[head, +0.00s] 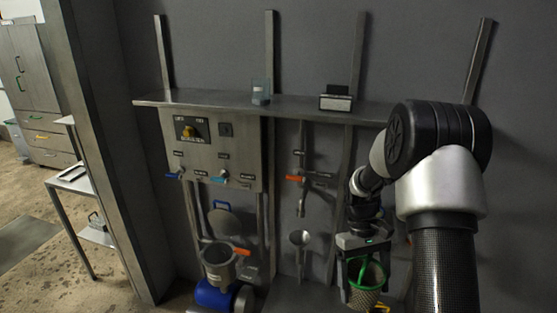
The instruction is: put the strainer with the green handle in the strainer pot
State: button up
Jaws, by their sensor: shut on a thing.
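My gripper (363,281) is at the lower right of the head view, pointing down. It is shut on the strainer, whose green handle (362,270) shows between the fingers. The strainer's mesh basket (367,296) hangs below the handle, partly hidden by the fingers. A grey open-topped pot (217,266), which looks like the strainer pot, is at the lower left, well to the left of my gripper. The pot's inside is too dark to make out.
A blue pump-like body (214,296) is below the pot, and an orange handle (242,251) is at its right. A drain funnel (300,238) and a pipe with an orange-handled valve (295,179) stand between pot and gripper. A control panel (208,150) and shelf (220,100) are above.

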aim_at(364, 280)
jog(key=r+m, duration=0.2)
jog(key=r, duration=0.1)
jog(key=a+r+m+y, duration=0.1)
jog(key=shift+s+r, duration=0.15)
jog(key=shift+s, duration=0.2)
jog(key=shift+s+f+g, duration=0.25)
jog(key=shift+f+g, duration=0.05)
jog(key=shift+f, duration=0.2)
jog(key=shift+w+r, duration=0.1)
jog(key=shift+w+r, duration=0.1)
jog(key=a, duration=0.7)
